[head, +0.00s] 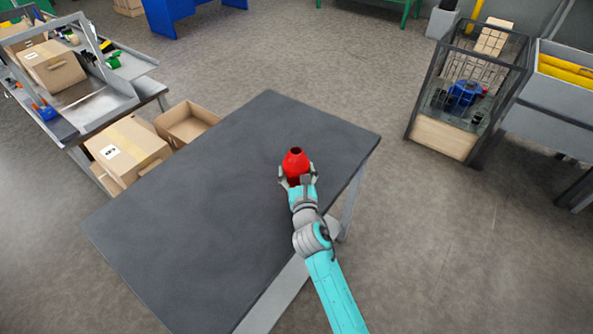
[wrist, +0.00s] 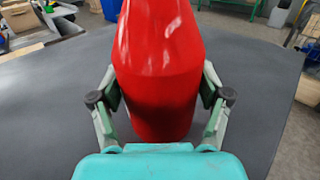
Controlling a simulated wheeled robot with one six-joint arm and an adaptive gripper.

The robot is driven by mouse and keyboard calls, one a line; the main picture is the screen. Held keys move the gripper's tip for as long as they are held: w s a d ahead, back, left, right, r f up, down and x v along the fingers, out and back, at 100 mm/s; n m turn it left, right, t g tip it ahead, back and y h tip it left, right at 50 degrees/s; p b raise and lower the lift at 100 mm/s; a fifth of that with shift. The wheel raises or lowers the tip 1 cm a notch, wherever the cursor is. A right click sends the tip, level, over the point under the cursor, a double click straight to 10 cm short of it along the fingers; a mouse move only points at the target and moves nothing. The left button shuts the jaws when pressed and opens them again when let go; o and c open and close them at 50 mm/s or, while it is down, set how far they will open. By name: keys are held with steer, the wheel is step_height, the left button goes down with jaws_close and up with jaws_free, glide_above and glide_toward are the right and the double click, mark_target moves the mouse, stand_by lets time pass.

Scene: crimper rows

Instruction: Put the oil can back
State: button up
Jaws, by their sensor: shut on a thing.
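The oil can (head: 295,163) is a glossy red, bottle-shaped can with a dark round opening at its narrowed top. It is upright over the right part of the dark grey table (head: 200,210). My gripper (head: 297,176) is shut on its lower body, a finger on each side. In the wrist view the red can (wrist: 158,70) fills the middle between the fingers of my gripper (wrist: 160,100). Its top is cut off there. I cannot tell whether its base touches the table.
The rest of the tabletop is bare. Cardboard boxes (head: 130,146) stand at its left, by a grey packing bench (head: 110,100). A dark-framed cage cart (head: 445,139) stands at the right, beside a grey bin (head: 568,100) with yellow contents. Floor is free between table and cart.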

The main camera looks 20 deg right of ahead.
steer(key=o, duration=1.3)
steer(key=shift+f, duration=0.1)
steer(key=shift+o, duration=0.2)
steer(key=s, duration=0.4)
steer(key=s+a, duration=0.1)
steer(key=s, duration=0.7)
steer(key=shift+a, duration=0.35)
